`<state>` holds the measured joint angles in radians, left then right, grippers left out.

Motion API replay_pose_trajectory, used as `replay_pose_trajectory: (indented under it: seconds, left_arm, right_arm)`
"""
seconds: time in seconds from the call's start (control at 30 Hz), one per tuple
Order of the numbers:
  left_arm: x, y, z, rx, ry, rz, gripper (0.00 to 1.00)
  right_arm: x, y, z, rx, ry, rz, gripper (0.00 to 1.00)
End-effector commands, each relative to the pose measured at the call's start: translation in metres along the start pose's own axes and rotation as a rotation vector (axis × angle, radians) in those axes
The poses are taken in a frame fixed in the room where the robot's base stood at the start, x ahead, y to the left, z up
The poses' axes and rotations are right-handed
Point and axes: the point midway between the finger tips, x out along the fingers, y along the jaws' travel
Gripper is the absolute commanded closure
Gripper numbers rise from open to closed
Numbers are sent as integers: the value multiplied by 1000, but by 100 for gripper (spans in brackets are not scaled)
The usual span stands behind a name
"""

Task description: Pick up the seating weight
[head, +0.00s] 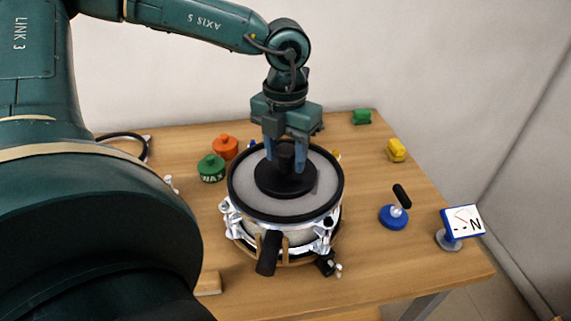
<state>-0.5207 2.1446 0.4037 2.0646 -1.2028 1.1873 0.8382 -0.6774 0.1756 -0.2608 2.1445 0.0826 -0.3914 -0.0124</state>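The seating weight (272,181) is a black disc with an upright black knob. It lies flat on the grey mesh head of a drum (315,203) in the middle of the table. My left gripper (286,164) points straight down over it. Its two blue fingers are apart, one on each side of the knob, and the gripper looks open. The fingertips are low, close above the disc, and the knob's top is partly hidden by the gripper. My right gripper is out of view.
The drum stands on a wooden table (367,267). A green wax tin (211,169) and an orange weight-shaped item (225,148) are left of it. To the right are a blue-based tool (393,217), a gauge marked N (462,222), a yellow block (396,150) and a green block (361,117).

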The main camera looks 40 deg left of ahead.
Motion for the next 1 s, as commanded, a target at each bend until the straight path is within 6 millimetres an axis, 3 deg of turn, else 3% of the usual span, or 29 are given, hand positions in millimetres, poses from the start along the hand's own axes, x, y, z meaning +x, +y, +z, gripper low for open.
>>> replay_pose_trajectory:
  seconds: [0.53,1.0]
  left_arm:
    - [0,0,0,0,0,0,99]
    - [-4,-1,2,1,-11,-1,100]
  right_arm:
    - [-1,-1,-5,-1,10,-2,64]
    - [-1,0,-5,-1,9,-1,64]
